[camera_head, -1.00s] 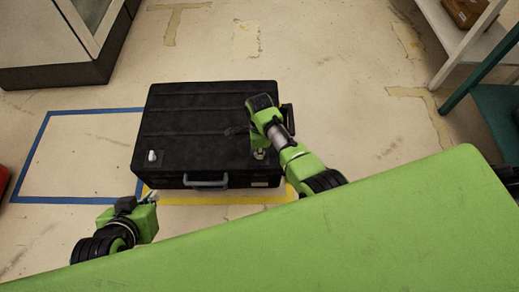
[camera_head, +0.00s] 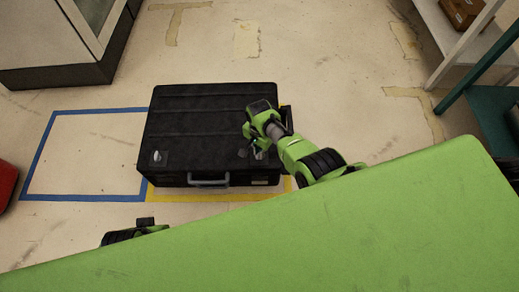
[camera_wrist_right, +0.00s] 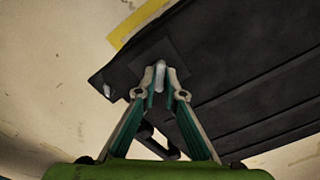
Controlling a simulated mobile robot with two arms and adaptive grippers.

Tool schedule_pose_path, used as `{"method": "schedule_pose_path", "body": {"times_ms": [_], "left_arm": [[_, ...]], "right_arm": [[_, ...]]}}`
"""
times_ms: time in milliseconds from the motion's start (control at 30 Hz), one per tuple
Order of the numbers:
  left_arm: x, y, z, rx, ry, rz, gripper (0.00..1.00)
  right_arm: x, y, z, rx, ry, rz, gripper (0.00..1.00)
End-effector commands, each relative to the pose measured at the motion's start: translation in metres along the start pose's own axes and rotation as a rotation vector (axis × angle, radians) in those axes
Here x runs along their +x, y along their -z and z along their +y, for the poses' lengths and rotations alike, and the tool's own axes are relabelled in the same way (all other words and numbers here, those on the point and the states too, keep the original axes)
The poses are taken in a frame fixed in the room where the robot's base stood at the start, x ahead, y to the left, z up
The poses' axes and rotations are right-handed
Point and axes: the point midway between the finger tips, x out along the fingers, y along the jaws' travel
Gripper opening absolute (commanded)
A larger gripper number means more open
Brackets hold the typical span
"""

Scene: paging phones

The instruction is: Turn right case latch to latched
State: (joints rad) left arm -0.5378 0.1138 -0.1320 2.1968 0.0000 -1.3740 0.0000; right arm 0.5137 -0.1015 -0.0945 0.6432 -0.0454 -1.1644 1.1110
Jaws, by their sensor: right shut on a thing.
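The black case (camera_head: 205,120) lies closed on the floor, its grey handle (camera_head: 208,181) toward me. Its left latch (camera_head: 157,156) is a small pale piece near the front left corner. My right gripper (camera_head: 252,152) is at the front right of the lid. In the right wrist view, its two fingers (camera_wrist_right: 161,80) are shut on the right latch (camera_wrist_right: 161,70), a small silvery knob on a dark plate; the fingers hide part of it. My left gripper (camera_head: 146,222) shows only in part at the bottom; its fingers are hidden.
Blue tape (camera_head: 88,111) outlines an empty floor area left of the case. Yellow tape (camera_head: 215,197) edges the case. A cabinet (camera_head: 70,45) stands back left, shelving (camera_head: 450,45) back right, and a red object (camera_head: 5,185) at the left edge.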

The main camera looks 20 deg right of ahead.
Motion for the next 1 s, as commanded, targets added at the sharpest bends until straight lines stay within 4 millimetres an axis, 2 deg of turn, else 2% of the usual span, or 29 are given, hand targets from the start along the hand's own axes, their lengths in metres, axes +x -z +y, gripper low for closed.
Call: {"method": "schedule_pose_path", "body": {"times_ms": [400, 700, 1000], "left_arm": [[0.034, -0.009, 0.002, 0.003, -0.003, -0.019, 0.0], [0.045, -0.014, 0.003, 0.004, -0.004, -0.025, 0.0], [0.049, -0.015, 0.003, 0.005, -0.005, -0.023, 0.0]], "right_arm": [[0.0, -0.001, 0.001, -0.384, -0.002, -0.003, 0.0], [0.0, -0.001, 0.001, -0.586, -0.001, -0.002, 0.0], [0.001, -0.001, 0.001, -0.681, -0.002, -0.003, 0.0]]}}
